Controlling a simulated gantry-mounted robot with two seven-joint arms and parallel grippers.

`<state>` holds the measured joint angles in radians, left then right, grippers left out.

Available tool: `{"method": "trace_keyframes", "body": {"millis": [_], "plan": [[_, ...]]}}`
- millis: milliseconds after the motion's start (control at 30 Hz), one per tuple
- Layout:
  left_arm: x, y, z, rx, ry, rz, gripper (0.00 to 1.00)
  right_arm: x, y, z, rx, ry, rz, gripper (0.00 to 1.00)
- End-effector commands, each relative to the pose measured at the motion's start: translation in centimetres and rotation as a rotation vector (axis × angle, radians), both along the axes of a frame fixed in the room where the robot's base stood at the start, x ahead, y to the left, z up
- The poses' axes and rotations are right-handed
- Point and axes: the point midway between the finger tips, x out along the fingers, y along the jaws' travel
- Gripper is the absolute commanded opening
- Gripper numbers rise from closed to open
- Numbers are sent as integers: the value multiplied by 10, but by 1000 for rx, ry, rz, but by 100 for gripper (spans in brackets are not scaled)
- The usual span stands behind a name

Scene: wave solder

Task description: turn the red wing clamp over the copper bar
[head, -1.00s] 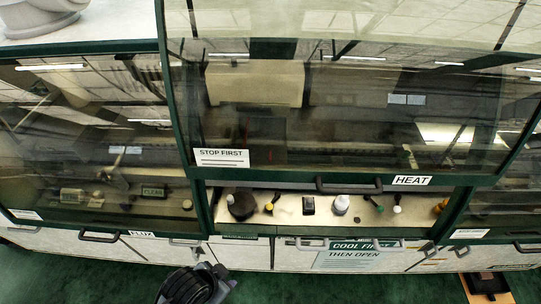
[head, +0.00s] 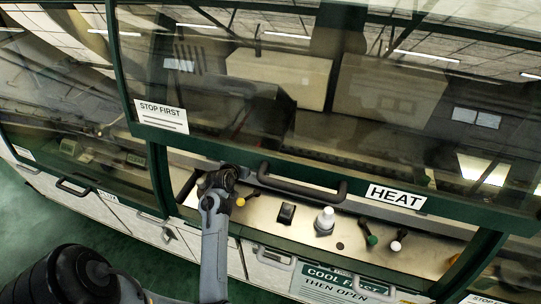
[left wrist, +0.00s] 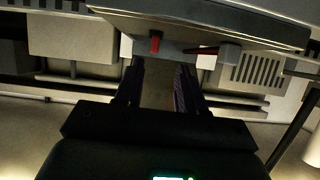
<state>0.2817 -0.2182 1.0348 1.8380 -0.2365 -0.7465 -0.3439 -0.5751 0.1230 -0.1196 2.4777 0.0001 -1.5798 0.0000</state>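In the left wrist view, a short red tab (left wrist: 155,44) stands upright beneath a grey overhanging panel. A thin dark-red lever (left wrist: 203,50) lies level to its right, beside a pale grey block. I cannot tell for sure which red part is the wing clamp. I cannot make out a copper bar. My left gripper (left wrist: 160,70) is open, its two dark fingers apart with nothing between them, the red tab just beyond the fingertips. In the head view my left arm reaches up to the opening below the HEAT hood; its fingers are hidden there. My right gripper is not in view.
The glass HEAT hood (head: 280,152) with its dark handle (head: 300,185) overhangs the opening. On the ledge are a black switch (head: 287,214), a white-topped knob (head: 325,220), a green knob (head: 371,240) and another white knob (head: 396,246). A slotted vent block (left wrist: 258,70) shows at the right.

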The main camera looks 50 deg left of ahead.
Motion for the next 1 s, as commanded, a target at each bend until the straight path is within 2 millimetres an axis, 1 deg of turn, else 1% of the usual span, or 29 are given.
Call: {"method": "trace_keyframes", "body": {"millis": [33, 100, 167, 267, 700, 900, 1000], "plan": [[8, -1, 2, -2, -20, -2, 39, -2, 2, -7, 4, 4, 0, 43], [14, -1, 6, -3, -33, -3, 39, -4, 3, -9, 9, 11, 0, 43], [19, 1, 7, -2, -40, -3, 39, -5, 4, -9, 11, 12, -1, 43], [27, 6, 5, -4, -40, -4, 39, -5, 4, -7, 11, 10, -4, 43], [76, 42, -20, -3, -39, -4, 39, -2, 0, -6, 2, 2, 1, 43], [90, 52, -27, -1, -39, -3, 39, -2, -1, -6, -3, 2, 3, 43], [93, 54, -30, -2, -38, -4, 39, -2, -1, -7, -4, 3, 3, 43]]}}
